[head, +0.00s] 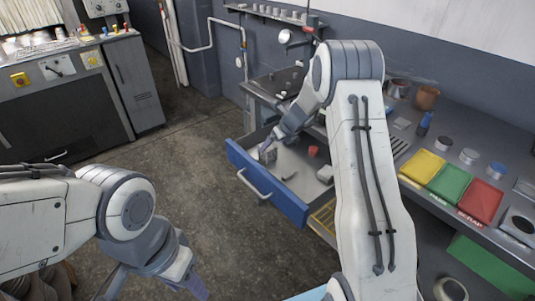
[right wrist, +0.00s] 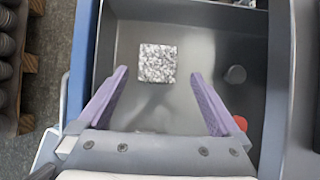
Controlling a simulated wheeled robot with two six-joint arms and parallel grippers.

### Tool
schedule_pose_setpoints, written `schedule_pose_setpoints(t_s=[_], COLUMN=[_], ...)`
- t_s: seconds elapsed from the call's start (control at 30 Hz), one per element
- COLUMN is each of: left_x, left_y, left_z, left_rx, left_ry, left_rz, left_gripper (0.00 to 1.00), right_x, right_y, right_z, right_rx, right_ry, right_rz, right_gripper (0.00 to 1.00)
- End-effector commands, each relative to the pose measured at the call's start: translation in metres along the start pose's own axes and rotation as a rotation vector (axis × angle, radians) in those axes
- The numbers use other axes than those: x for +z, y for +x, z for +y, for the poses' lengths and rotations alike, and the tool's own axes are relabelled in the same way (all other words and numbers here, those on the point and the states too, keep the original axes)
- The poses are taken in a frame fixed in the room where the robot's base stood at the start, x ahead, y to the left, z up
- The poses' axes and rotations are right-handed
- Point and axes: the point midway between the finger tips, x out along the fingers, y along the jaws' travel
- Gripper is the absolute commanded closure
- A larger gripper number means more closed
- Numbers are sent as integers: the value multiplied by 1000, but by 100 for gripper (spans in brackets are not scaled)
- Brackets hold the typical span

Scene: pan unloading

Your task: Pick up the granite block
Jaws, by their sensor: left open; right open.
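The granite block (right wrist: 157,63) is a speckled grey-and-white square in the right wrist view. It lies on the floor of an open grey drawer with a blue front (head: 266,184). In the head view the block (head: 268,154) shows small near the drawer's front left. My right gripper (head: 268,143) reaches down into the drawer. In the right wrist view its purple fingers (right wrist: 158,75) are spread wide and empty, with the block centred ahead between them; I see no contact. My left gripper (head: 188,286) is open, low over the floor at the lower left, partly cut off.
A red piece (head: 313,151), a pale block (head: 325,173) and a small dark piece (head: 289,178) also lie in the drawer. A grey cylinder (right wrist: 235,74) is to the block's right. Yellow, green and red trays (head: 479,200) stand on the bench.

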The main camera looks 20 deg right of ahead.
Motion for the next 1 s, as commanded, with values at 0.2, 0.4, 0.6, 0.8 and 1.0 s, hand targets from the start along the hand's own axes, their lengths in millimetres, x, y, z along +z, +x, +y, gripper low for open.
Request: schedule_pose_setpoints(t_s=[0.2,0.4,0.6,0.8,1.0], left_x=[0,0,0,0,0], left_y=[1,3,2,2,2], left_z=[0,0,0,0,0], left_rx=[0,0,0,0,0], left_ry=[0,0,0,0,0], left_rz=[0,0,0,0,0], left_gripper=[50,50,50,50,50], right_x=[-1,-7,-5,-5,-5], right_y=[19,48,65,65,65], right_z=[2,4,4,3,3], right_rx=[2,3,2,1,1], right_ry=[-5,-5,-6,-6,-6], right_rz=[2,2,1,1,1], right_gripper=[0,0,0,0,69])
